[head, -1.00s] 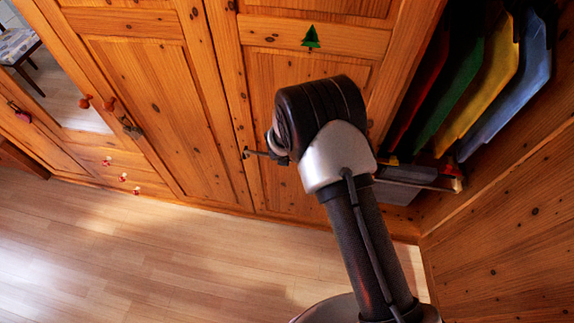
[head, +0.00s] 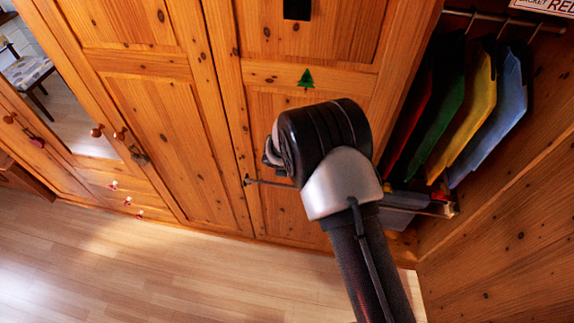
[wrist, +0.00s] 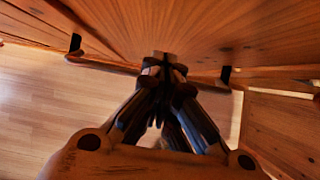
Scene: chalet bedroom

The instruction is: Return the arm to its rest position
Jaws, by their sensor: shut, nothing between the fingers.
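My arm, a dark tube with a silver and black joint, rises in front of the wooden wardrobe (head: 160,120) in the head view. My gripper is hidden there behind the arm. In the wrist view my gripper (wrist: 163,62) is shut and empty, its dark fingertips together. The tips appear close to a wooden bar (wrist: 105,64) with black ends along a wood panel. I cannot tell whether they touch it.
Red, green, yellow and blue cloths (head: 468,108) hang in an open compartment at the right. A grey box (head: 405,200) lies below them. A wooden panel (head: 500,245) stands at the right. The wooden floor (head: 130,270) at the left is clear. A patterned chair (head: 28,70) shows at the upper left.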

